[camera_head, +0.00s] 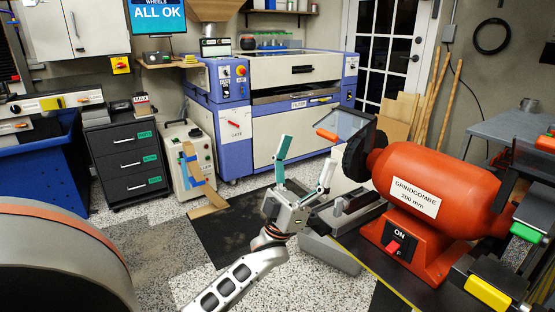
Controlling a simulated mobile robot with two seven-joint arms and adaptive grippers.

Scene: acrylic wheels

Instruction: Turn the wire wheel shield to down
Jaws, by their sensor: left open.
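A clear shield (352,124) in a dark frame sits above that wheel, raised and tilted, with an orange handle (326,134) pointing left. My left gripper (305,162) is open and empty, fingers pointing up, below and left of the shield. It appears apart from the handle. Another orange handle (545,144) and dark parts show at the right edge. My right gripper is not in view.
A grey tool rest (352,200) lies below the wheel, close to my left gripper. A red switch (394,246) is on the grinder base. A blue-white machine (285,130) and drawers (125,160) stand behind. A large rounded grey body (55,265) fills the lower left.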

